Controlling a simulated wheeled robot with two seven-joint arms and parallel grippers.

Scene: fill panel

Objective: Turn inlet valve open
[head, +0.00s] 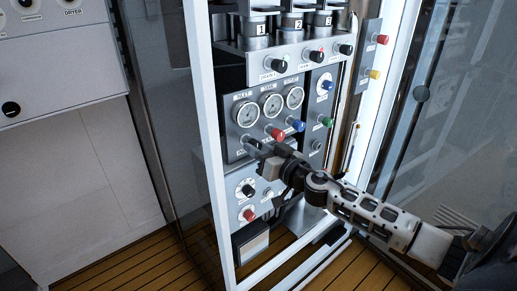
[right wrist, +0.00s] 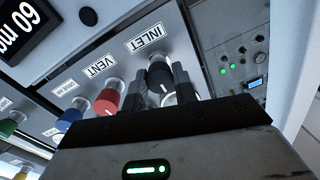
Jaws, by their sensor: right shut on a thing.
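The inlet valve is a black knob (right wrist: 159,72) under the INLET label (right wrist: 146,38) in the right wrist view. A pale mark shows on the knob between the fingers. My right gripper (right wrist: 163,84) is shut on this knob, one dark finger on each side. In the head view my right gripper (head: 257,148) reaches the lower left of the gauge panel (head: 239,110) and hides most of the knob. My left gripper is not in view.
The red vent knob (head: 277,134) sits close beside the gripper, with a blue knob (head: 298,125) and a green knob (head: 327,122) further right. Gauges (head: 271,105) are above. The white cabinet frame (head: 207,120) stands left, and a glass door (head: 450,110) right.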

